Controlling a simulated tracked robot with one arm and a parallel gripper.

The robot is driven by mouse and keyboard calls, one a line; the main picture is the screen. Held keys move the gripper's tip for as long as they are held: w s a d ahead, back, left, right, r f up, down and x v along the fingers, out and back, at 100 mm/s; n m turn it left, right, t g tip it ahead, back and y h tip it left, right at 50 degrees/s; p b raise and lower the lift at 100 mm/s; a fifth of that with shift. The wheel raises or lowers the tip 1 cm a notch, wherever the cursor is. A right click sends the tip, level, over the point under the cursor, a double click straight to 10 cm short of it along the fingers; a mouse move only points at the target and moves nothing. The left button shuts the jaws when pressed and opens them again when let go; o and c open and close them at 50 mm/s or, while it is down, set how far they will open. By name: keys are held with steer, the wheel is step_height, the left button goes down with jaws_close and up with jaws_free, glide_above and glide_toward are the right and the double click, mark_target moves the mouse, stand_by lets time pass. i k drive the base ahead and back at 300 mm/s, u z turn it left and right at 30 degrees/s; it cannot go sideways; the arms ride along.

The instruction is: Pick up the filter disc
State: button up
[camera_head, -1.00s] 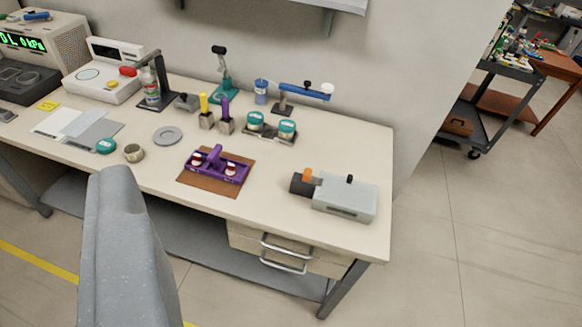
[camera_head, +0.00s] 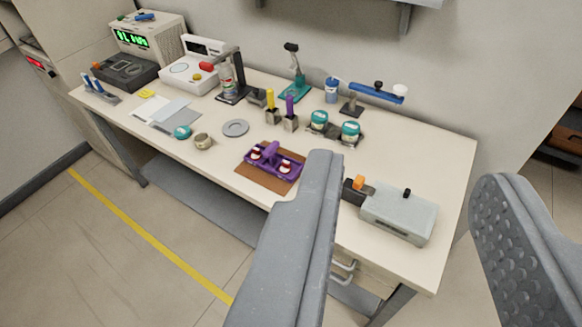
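A flat grey disc (camera_head: 236,128) with a raised rim lies on the light worktop, left of the purple carrier. It is the only loose flat disc I can make out, but I cannot tell for sure that it is the filter disc. My gripper (camera_head: 410,168) is open, its two grey fingers wide apart in the foreground with nothing between them. The fingers appear over the right part of the bench, to the right of the disc and apart from it. The left finger hides part of the bench front.
A purple carrier (camera_head: 290,168) with red-and-white jars sits on a brown mat. A grey box device (camera_head: 398,212) stands at right. A small beige cup (camera_head: 203,142) and teal lid (camera_head: 182,132) lie left of the disc. Taller instruments line the wall. Floor before the bench is clear.

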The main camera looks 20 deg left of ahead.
mark_target(285, 169)
steer(key=z, duration=0.1)
steer(key=i, duration=1)
steer(key=u, duration=0.1)
